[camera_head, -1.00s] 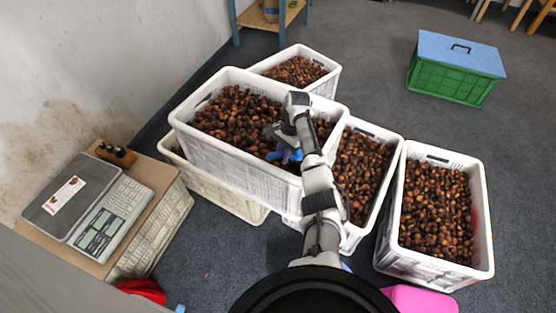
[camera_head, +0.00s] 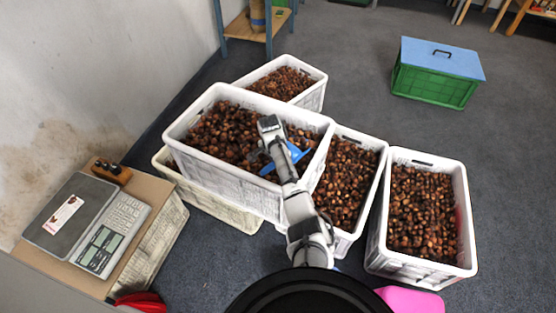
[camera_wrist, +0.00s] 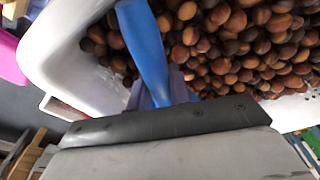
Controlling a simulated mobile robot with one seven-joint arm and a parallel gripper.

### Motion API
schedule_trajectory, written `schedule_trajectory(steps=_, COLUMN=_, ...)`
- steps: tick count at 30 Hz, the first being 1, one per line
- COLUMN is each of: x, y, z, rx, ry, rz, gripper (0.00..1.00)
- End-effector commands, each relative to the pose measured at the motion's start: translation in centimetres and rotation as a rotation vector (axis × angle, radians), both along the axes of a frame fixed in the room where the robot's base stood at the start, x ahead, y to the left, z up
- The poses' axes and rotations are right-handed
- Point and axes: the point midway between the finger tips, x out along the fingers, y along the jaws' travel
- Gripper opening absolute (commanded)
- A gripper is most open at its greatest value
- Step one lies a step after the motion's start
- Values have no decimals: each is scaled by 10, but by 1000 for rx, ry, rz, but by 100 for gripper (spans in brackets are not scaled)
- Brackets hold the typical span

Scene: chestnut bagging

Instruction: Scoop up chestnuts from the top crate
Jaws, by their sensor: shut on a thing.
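The top crate (camera_head: 225,182) is white, full of brown chestnuts (camera_head: 222,128), and rests on other crates left of centre in the head view. My gripper (camera_head: 268,152) is over its right part, low near the chestnuts. It is shut on a blue scoop (camera_head: 288,158). In the wrist view the scoop's blue handle (camera_wrist: 146,45) runs up from between the fingers (camera_wrist: 160,92), with chestnuts (camera_wrist: 250,45) beyond it and the crate's white wall (camera_wrist: 75,55) on the left. I cannot tell whether the scoop holds chestnuts.
Open white crates of chestnuts stand to the right (camera_head: 424,210), beneath on the right (camera_head: 345,190) and behind (camera_head: 290,80). A scale (camera_head: 85,225) sits on a stand at the left. A green box with a blue lid (camera_head: 437,75) stands at the back right, with clear floor around it.

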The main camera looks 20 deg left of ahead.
Motion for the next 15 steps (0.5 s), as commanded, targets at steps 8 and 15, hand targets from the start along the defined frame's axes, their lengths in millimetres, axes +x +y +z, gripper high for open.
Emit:
schedule_trajectory(steps=8, x=-4, y=3, z=32, rx=-18, ry=-41, rz=-1, gripper=0)
schedule_trajectory(steps=15, x=-6, y=4, z=44, rx=-30, ry=-64, rz=-1, gripper=0)
